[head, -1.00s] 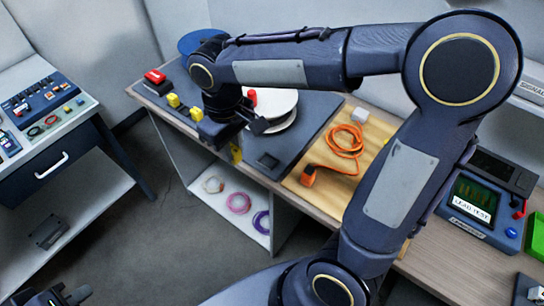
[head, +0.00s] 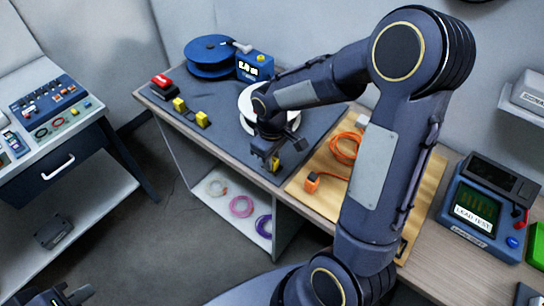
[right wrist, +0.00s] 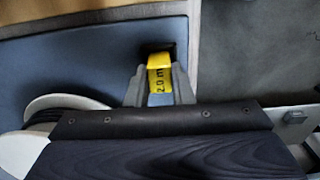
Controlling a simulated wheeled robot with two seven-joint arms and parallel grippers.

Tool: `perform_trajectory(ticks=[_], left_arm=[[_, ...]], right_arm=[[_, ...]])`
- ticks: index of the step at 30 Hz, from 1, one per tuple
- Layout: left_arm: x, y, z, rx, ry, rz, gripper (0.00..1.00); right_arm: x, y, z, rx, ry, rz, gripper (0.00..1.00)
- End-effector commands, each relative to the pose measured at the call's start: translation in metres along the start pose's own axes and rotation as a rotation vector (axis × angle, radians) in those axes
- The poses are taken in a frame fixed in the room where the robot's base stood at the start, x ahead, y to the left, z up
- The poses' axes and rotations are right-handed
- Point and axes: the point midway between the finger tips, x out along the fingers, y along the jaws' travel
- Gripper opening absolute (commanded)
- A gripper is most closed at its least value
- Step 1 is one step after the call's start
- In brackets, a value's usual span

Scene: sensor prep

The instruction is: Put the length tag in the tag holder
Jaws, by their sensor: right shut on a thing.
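My right gripper (head: 274,158) is over the front right part of the dark mat, pointing down. In the right wrist view it (right wrist: 159,80) is shut on a yellow length tag (right wrist: 159,72) marked "2.0 m". The tag also shows in the head view (head: 275,164) as a small yellow patch. The tag holder's dark slot (right wrist: 152,47) lies right at the tag's far end; I cannot tell how deep the tag sits in it. In the head view the gripper mostly hides the holder. My left gripper (head: 62,294) is at the bottom left corner, partly cut off.
Two yellow blocks (head: 190,112) and a red-topped block (head: 161,82) stand on the mat (head: 222,128). A white reel (head: 250,97), blue spool (head: 209,55) and blue meter (head: 255,67) are behind. An orange cable (head: 343,147) lies on the wooden board. A tester (head: 478,205) stands right.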

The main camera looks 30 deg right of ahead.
Motion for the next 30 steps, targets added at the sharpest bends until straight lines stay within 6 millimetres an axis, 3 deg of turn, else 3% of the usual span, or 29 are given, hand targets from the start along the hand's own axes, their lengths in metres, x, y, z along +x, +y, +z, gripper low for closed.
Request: perform_trajectory(ticks=[10, 11, 15, 24, 30], left_arm=[[0.004, -0.002, 0.002, 0.000, 0.000, 0.000, 0.00], [0.003, -0.001, 0.001, 0.000, 0.000, 0.000, 0.00], [0.002, -0.001, 0.001, 0.000, 0.000, 0.000, 0.00], [0.001, 0.000, 0.000, 0.000, 0.000, 0.000, 0.00], [-0.001, 0.000, 0.000, 0.000, 0.000, 0.000, 0.00]], right_arm=[[0.005, 0.000, 0.000, 0.001, 0.000, 0.000, 0.00], [0.004, 0.000, 0.000, 0.001, 0.000, 0.000, 0.23], [0.003, 0.000, 0.000, 0.001, 0.000, 0.000, 0.42], [0.001, 0.000, 0.000, 0.001, 0.000, 0.000, 0.43], [-0.021, 0.001, -0.001, 0.002, 0.004, 0.002, 0.43]])
